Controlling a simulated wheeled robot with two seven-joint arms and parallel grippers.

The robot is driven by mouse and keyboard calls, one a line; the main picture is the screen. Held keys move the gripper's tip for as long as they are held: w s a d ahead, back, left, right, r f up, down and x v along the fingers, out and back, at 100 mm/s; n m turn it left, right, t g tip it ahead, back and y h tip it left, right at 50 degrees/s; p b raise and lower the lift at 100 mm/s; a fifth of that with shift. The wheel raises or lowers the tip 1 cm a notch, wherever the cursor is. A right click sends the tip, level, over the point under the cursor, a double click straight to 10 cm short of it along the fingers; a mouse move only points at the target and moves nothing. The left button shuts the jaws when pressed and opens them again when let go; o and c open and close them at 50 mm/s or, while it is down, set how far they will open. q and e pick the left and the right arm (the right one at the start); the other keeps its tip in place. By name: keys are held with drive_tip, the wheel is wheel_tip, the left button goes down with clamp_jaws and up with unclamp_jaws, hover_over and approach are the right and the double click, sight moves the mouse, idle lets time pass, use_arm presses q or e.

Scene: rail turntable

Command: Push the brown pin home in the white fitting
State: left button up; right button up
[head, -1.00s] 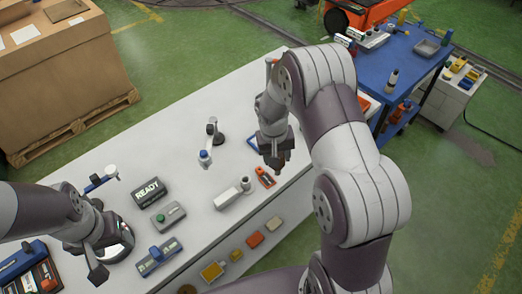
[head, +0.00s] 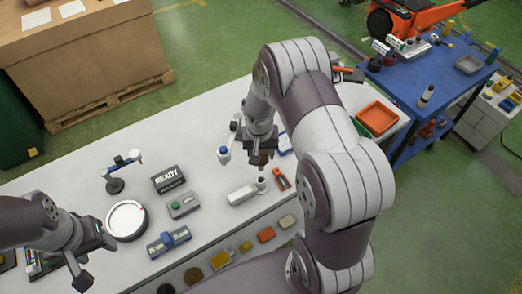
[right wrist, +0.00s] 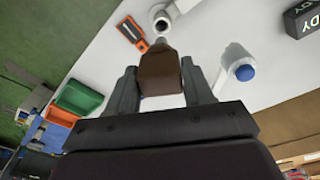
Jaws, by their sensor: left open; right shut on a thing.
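My right gripper (head: 262,158) is shut on the brown pin (right wrist: 160,73), which shows as a brown block between the two fingers in the right wrist view (right wrist: 163,88). The white fitting (head: 241,195) lies on the white bench, with a round upright socket (head: 261,183) at its right end. In the head view the pin is held above and apart from this socket. In the right wrist view the open socket (right wrist: 162,22) lies just beyond the pin. My left gripper (head: 90,258) is open and empty at the bench's left.
An orange-red tool (head: 281,180) lies right of the fitting. The READY box (head: 168,179), a grey button box (head: 183,204) and a round white dial (head: 126,220) stand to the left.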

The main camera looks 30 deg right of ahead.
sight(261, 162)
drive_tip(key=shift+f+b, duration=1.8)
drive_tip(key=shift+f, duration=0.8)
drive_tip(key=shift+f+b, duration=2.25)
drive_tip(key=shift+f, duration=0.5)
drive_tip(key=o, duration=1.4)
drive_tip(key=shift+c, duration=0.2)
drive_tip(key=shift+r, duration=0.4)
drive_tip(key=r, duration=0.3)
drive_tip(key=r+b, duration=0.1)
drive_tip(key=r, duration=0.3)
drive_tip(key=s+a+r+b, duration=0.1)
drive_tip(key=r, duration=0.3)
drive_tip(key=shift+r, duration=0.45)
